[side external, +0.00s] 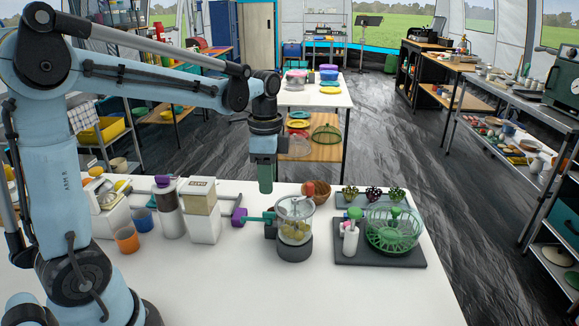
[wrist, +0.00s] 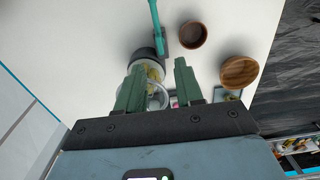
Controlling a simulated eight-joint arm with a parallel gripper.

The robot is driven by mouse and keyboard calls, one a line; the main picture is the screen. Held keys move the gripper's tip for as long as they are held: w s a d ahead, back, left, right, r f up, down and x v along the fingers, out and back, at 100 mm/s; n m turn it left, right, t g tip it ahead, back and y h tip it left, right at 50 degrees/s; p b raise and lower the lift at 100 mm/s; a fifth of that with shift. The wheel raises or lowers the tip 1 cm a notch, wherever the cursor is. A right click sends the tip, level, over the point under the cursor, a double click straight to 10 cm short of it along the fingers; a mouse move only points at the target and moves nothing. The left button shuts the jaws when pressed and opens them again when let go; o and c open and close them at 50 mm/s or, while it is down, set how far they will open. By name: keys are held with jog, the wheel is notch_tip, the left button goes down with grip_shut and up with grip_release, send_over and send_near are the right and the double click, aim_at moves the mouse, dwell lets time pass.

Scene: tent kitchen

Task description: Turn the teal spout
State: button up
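The teal spout (side external: 257,219) sticks out to the left from the side of a clear jar (side external: 295,222) with yellowish contents. The jar stands on a dark round base on the white table. In the wrist view the teal spout (wrist: 155,22) is a long thin bar running to the top edge, beyond my fingertips. My gripper (side external: 265,188) points down, above and slightly behind the spout, apart from it. In the wrist view my gripper (wrist: 158,72) shows two green fingers spread with nothing held between them. The jar (wrist: 153,75) is partly hidden by the left finger.
A purple-ended fitting (side external: 238,217) sits left of the spout, beside a white and beige dispenser (side external: 201,210). A wooden bowl (side external: 318,192) is behind the jar. A green wire basket (side external: 393,230) stands on a dark tray (side external: 352,258) to the right.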

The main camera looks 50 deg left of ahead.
aim_at(269, 212)
jog(key=shift+f, duration=4)
jog(key=shift+c, duration=0.4)
grip_shut()
